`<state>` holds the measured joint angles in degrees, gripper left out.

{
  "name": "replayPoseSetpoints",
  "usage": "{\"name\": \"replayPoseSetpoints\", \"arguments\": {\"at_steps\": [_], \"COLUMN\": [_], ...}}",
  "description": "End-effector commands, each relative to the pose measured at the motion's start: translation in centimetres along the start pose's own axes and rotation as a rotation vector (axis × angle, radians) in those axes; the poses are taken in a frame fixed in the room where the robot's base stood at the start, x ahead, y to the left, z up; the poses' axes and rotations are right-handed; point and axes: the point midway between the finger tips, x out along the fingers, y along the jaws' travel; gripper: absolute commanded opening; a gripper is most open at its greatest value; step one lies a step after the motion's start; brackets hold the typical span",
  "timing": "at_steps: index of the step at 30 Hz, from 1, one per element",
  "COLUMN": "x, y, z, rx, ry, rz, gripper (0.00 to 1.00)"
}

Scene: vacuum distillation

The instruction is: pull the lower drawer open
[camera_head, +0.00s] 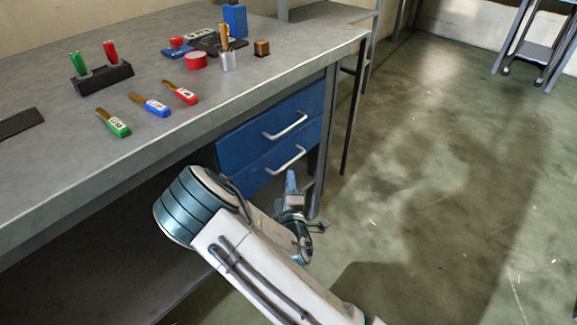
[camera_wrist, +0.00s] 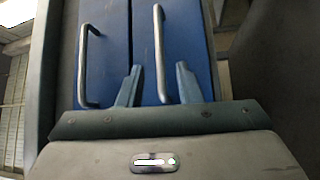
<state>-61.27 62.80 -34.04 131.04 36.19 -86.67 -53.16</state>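The lower drawer (camera_head: 258,172) is a blue front under the bench, level with the upper drawer (camera_head: 245,136) and apparently shut. Its silver bar handle (camera_head: 288,160) shows in the head view, partly above my gripper (camera_head: 291,182). In the wrist view, my gripper (camera_wrist: 158,68) is open, with one bluish finger on each side of the lower handle (camera_wrist: 158,35). The lower drawer front (camera_wrist: 188,30) is behind it. The upper handle (camera_wrist: 86,65) lies left of both fingers. Whether the fingers touch the lower handle cannot be told.
The grey bench (camera_head: 60,190) has tools, a dark holder (camera_head: 102,79) and small containers on top. A bench leg (camera_head: 354,115) stands right of the drawers. The floor (camera_head: 440,170) in front and to the right is clear. My arm crosses the lower middle of the head view.

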Motion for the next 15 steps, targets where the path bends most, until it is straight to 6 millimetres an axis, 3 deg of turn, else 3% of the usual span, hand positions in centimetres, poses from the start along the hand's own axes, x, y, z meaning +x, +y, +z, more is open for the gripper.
{"name": "replayPoseSetpoints", "arguments": {"at_steps": [6, 15], "x": [4.4, 7.1], "y": [-0.1, -0.1], "z": [0.0, 0.0], "rx": [0.002, 0.001], "ry": [0.000, 0.001], "rz": [0.002, -0.001], "gripper": [0.32, 0.32]}}
